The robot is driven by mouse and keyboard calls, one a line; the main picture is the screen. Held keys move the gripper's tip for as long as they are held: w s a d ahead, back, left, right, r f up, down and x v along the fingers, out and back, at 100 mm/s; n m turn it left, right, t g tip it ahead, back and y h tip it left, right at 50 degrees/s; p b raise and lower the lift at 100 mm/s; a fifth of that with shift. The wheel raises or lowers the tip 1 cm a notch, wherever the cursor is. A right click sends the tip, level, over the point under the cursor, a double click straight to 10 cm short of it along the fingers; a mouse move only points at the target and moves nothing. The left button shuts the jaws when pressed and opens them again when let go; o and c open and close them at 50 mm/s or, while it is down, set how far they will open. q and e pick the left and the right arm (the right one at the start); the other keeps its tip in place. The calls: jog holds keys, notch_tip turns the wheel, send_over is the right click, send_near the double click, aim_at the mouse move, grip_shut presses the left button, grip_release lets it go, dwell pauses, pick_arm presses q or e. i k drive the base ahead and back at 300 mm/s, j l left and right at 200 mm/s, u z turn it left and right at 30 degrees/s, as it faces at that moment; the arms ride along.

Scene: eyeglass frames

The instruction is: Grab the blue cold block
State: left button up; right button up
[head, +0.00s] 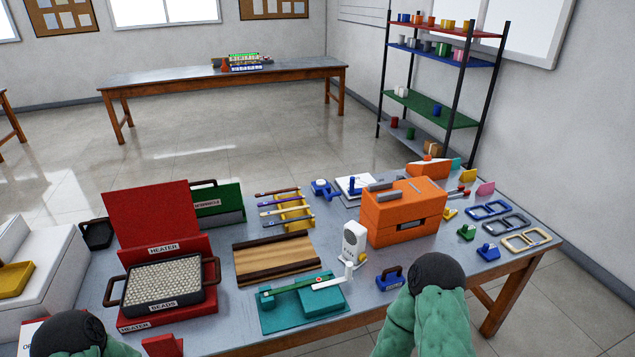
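A small blue block with a raised handle (390,279) stands on the front part of the table, right of the teal fixture. It has a small label too small to read, and I take it for the cold block. The dark rounded end of my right arm is just right of it in the picture, with a narrow gap between them. My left arm shows at the bottom left, far from the block. No fingers of either gripper can be seen.
A teal fixture (280,318), a white device (354,243) and an orange box (398,218) surround the block. A red heater (160,248) with a bead tray (164,284) stands left. Eyeglass frames (504,222) and small blue (488,252) and green pieces lie right.

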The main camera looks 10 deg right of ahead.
aim_at(392, 278)
jog(key=l+z, duration=0.1)
jog(key=z, duration=0.95)
